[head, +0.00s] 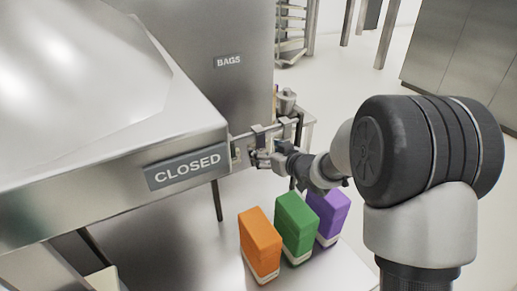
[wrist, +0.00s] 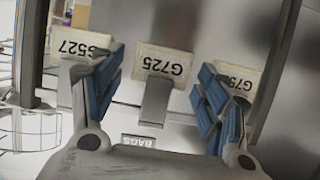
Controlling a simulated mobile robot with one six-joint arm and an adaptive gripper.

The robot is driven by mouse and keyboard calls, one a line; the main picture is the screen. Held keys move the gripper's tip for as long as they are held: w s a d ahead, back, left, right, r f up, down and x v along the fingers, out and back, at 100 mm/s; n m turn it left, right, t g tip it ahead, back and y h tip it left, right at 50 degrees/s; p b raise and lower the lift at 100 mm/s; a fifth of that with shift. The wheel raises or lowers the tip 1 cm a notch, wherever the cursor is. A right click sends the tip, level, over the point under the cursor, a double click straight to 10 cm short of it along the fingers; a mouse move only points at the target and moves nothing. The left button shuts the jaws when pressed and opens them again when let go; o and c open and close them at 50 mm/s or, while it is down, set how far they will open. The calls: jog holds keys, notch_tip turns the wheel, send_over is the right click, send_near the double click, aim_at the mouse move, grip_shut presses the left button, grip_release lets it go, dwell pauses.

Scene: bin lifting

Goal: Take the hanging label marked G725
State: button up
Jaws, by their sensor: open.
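The label marked G725 (wrist: 160,63) is a pale card with dark print, upside down in the middle of the wrist view. A grey metal clip (wrist: 156,101) shows beside it. My gripper (wrist: 160,68) is open, with one blue-padded finger on each side of this label and nothing held between them. The label G527 (wrist: 83,47) is on the left, partly behind the left finger. Another label starting G75 (wrist: 234,80) is on the right, its end hidden by the right finger. In the head view my gripper (head: 258,158) is small, at the metal rail, and the label's print cannot be read.
A metal hood with a CLOSED sign (head: 186,168) stands close left of my gripper. A steel cabinet marked BAGS (head: 228,62) is behind. Orange (head: 259,241), green (head: 295,222) and purple (head: 330,210) blocks stand on the counter below my arm. A wire basket (wrist: 30,128) is at the wrist view's left.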

aim_at(260, 149)
jog(key=b+x, duration=0.1)
jog(key=x, duration=0.3)
jog(key=shift+a, duration=0.25)
jog(key=shift+w+a+b, duration=0.15)
jog(key=shift+w+b, duration=0.15)
jog(key=shift+w, duration=0.05)
jog(key=shift+c, duration=0.5)
jog(key=c, duration=0.6)
jog(key=shift+r, duration=0.1)
